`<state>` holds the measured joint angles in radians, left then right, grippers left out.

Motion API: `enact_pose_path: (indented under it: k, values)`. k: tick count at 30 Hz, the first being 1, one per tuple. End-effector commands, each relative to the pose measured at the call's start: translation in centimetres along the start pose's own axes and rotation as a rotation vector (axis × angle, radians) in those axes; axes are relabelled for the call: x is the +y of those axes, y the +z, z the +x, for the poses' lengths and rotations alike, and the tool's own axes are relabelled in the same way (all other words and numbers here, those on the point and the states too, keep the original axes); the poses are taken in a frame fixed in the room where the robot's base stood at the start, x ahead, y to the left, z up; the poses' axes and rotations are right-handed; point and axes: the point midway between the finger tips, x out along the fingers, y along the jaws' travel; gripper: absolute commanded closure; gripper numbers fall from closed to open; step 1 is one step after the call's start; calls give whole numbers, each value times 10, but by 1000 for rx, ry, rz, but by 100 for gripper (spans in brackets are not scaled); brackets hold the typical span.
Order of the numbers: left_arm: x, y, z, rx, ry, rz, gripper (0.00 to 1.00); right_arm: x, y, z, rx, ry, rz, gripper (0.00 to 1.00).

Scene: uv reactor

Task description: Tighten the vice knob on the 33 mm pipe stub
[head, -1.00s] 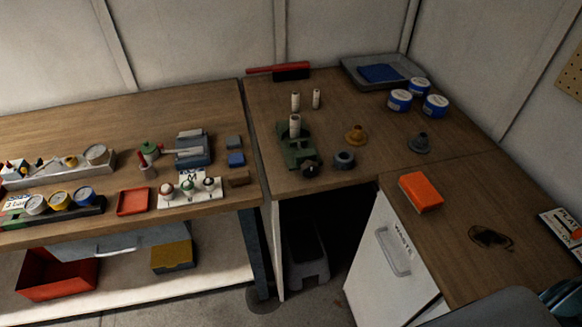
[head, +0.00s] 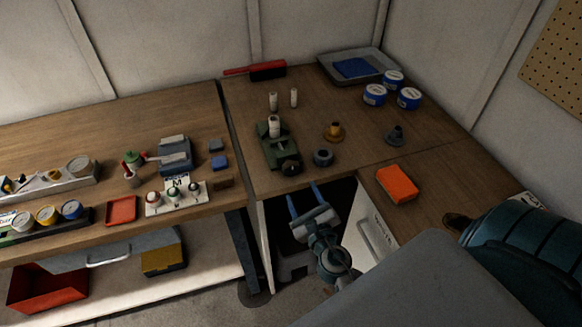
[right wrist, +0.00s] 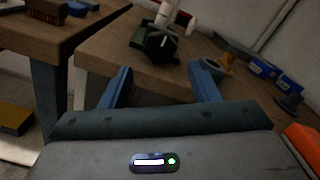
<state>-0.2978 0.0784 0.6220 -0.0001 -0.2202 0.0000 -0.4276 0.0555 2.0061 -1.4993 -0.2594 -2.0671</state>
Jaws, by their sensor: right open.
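The green vice (head: 273,146) stands near the front edge of the right-hand table, with a white pipe stub (head: 274,126) upright in it. Its dark round knob (head: 290,168) faces the front edge. In the right wrist view the black knob (right wrist: 162,43) shows a pale line, above and between my fingers. My right gripper (head: 304,197) is open and empty, in front of the table edge and short of the knob. Its blue fingers also show in the right wrist view (right wrist: 160,86). I do not see my left gripper.
A dark ring (head: 323,157) sits just right of the knob. An orange block (head: 397,184) lies to the right. Blue-labelled tins (head: 375,95) are farther back.

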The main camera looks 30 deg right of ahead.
Motion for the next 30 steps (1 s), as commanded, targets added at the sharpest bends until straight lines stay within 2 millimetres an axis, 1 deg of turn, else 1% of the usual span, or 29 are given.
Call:
enact_pose_path:
  k: [5,9,12,16,21,30]
  values:
    - [-2,0,-12,-2,-1,0,49,-2,4,27,-2,-1,-2,44]
    - [-3,0,-19,-3,-2,1,49,-2,4,54,-2,-1,-1,44]
    - [-3,0,-23,-4,-2,1,49,-1,2,72,-1,0,-1,44]
    - [-4,0,-25,-4,-2,1,49,0,1,90,0,0,1,44]
    - [-4,0,-27,-4,-2,1,49,0,0,102,1,0,2,44]
    - [-4,1,-26,-4,-2,1,49,0,-1,104,1,1,2,44]
